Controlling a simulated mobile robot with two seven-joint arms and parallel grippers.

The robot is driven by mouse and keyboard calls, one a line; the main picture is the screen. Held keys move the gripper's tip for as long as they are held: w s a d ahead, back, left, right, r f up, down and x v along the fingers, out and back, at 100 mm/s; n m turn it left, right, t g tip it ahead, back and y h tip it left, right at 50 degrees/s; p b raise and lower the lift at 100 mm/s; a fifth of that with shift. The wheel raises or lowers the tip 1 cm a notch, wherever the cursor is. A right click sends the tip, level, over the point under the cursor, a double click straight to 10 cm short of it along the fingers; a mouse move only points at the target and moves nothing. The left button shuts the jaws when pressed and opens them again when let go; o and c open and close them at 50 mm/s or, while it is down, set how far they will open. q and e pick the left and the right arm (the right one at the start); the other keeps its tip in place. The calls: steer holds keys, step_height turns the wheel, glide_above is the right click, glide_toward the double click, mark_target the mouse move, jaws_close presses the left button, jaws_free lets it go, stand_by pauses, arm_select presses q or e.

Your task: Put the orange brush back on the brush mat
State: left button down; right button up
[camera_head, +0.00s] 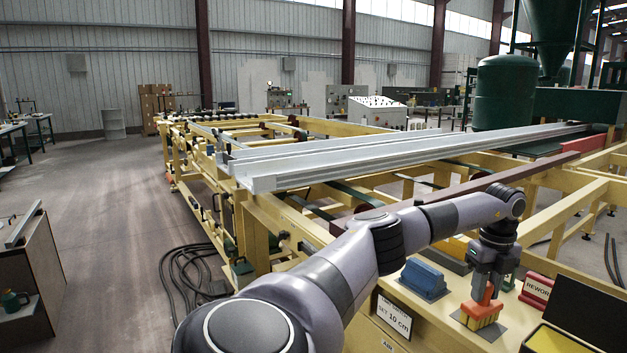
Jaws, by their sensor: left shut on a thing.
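The orange brush (482,312) is upright at the lower right, with its orange handle up and its lighter bristle block down. My left gripper (487,288) points down and is shut on the handle. The brush mat (492,333) is a flat dark grey patch on the cream worktop, directly under the brush. The bristles look to be over the mat and at or very near its surface; I cannot tell whether they touch. My right gripper is out of view.
A blue block-shaped tool (425,277) stands left of the brush. A red REWORK sign (537,288) is close to its right. A dark open box (590,305) sits at the lower right. A SET 10 cm sign (393,317) hangs on the front. A long grey metal profile (400,155) lies behind.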

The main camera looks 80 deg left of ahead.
arm_select(q)
steer(key=shift+f, duration=0.25)
stand_by(0.4)
steer(key=shift+c, duration=2.4)
jaws_free()
steer(key=shift+r, duration=3.55)
